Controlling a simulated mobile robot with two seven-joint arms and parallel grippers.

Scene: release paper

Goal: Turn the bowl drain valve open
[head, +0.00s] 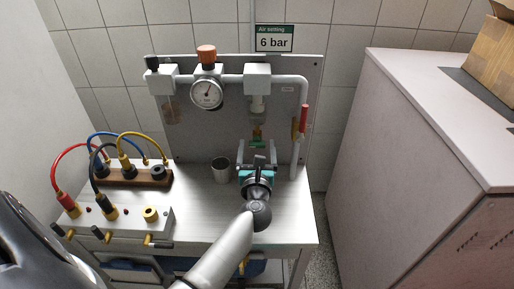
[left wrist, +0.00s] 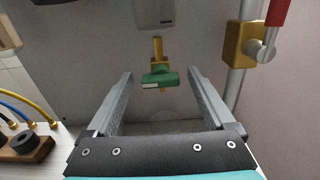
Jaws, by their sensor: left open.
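The bowl drain valve is a small green handle (head: 257,142) on a brass stem, below the right-hand white unit (head: 257,80) on the grey panel. In the left wrist view the green handle (left wrist: 160,79) lies crosswise under the brass stem, in the gap between the fingertips as seen. My left gripper (head: 257,151) is open, its two fingers pointing at the panel on either side of the valve. In the left wrist view the left gripper (left wrist: 160,73) holds nothing. I cannot tell whether the fingers touch the valve. My right gripper is not in view.
A pipe with a red lever (head: 304,119) and brass valve stands right of the drain valve. A metal cup (head: 220,170) stands on the bench (head: 205,215). Cabled plugs and a socket box (head: 130,219) fill the bench's left. A grey cabinet (head: 400,150) is right.

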